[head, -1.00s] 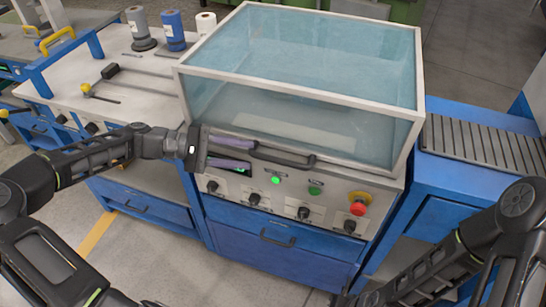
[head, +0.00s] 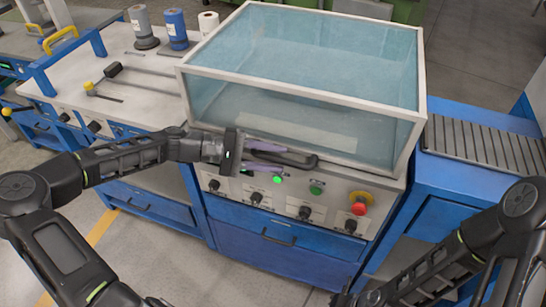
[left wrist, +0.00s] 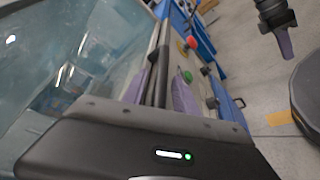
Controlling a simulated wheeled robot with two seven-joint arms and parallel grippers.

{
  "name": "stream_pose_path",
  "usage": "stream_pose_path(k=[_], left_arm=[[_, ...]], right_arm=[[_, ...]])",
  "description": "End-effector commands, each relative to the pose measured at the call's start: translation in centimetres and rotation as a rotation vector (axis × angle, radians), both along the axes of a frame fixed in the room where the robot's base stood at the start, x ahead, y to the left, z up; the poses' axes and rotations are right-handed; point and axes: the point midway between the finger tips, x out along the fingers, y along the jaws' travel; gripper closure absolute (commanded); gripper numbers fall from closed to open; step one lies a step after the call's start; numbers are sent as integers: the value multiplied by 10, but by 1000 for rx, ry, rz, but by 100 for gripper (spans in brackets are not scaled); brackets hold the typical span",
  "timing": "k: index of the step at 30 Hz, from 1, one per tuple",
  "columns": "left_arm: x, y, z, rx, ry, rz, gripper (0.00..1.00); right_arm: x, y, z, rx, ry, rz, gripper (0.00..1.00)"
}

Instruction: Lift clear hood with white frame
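The clear hood (head: 310,60) has a white frame and sits down on the blue machine. Its dark bar handle (head: 300,161) runs along the front below the frame. My left gripper (head: 268,156) is at the handle's left part, with its purple-padded fingers apart, one above and one below the bar. In the left wrist view the handle bar (left wrist: 161,65) lies between the two pads, and the hood's clear panel (left wrist: 60,60) fills the left. My right gripper (left wrist: 284,40) shows in the left wrist view, away from the hood; its opening cannot be made out.
Below the handle is a control panel with a lit green button (head: 278,180), a red stop button (head: 358,209) and several black knobs. A bench with spools (head: 176,30) stands at left. A slatted blue conveyor (head: 480,145) adjoins at right.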

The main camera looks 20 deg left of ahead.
Motion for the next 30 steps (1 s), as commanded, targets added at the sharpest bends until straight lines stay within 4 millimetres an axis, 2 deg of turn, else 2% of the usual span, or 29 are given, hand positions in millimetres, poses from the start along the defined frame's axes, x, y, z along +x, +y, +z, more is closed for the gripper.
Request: stream_pose_path(k=[1, 12, 30], left_arm=[[0, 0, 0, 0, 0, 0, 70], [0, 0, 0, 0, 0, 0, 100], [0, 0, 0, -1, 0, 1, 100]], right_arm=[[0, 0, 0, 0, 0, 0, 100], [0, 0, 0, 0, 0, 0, 100], [0, 0, 0, 0, 0, 0, 100]])
